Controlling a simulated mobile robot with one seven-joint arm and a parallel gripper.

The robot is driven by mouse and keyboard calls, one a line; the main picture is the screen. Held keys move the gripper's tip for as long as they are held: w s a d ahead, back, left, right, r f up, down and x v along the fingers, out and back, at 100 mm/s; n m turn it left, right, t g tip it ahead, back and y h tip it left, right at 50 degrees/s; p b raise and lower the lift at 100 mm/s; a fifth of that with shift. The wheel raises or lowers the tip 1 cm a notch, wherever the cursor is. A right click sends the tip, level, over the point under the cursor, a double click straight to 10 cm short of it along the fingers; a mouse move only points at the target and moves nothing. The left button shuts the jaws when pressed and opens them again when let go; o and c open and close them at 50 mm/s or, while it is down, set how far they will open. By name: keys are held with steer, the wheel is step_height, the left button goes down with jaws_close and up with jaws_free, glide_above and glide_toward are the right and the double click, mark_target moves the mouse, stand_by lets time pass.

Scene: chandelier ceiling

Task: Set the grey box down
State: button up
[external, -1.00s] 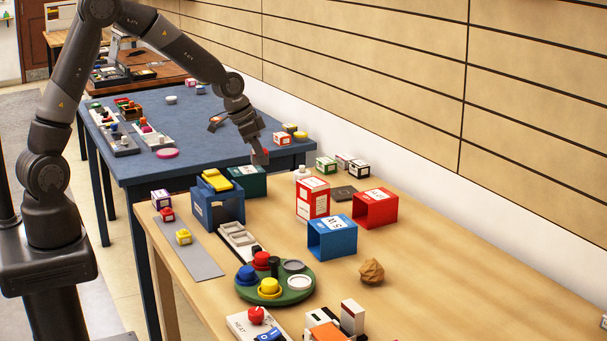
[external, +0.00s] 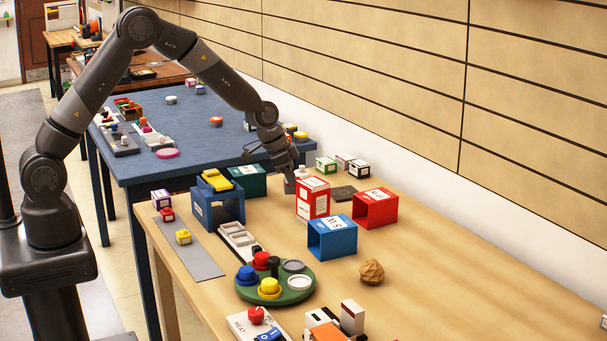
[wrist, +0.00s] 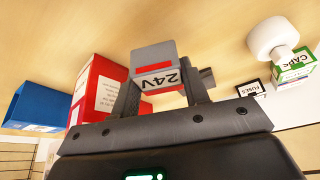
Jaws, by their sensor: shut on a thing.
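The grey box (wrist: 153,55), with a red stripe and a white "24V" label, is between the two fingers of my gripper (wrist: 162,88) in the wrist view. My gripper (external: 289,172) is shut on it. In the external view my gripper points down over the back of the wooden table, just left of and behind a tall red box (external: 312,199). The grey box is hard to make out there. I cannot tell whether it touches the table.
A white knobbed thing (wrist: 272,38) and a green "CAPS" box (wrist: 293,68) are right of the fingers in the wrist view. The wooden table's right front is mostly clear.

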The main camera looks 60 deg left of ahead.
mark_target(292, 193)
steer(key=shift+f, duration=1.8)
steer(key=o, duration=1)
steer(key=shift+f, duration=0.1)
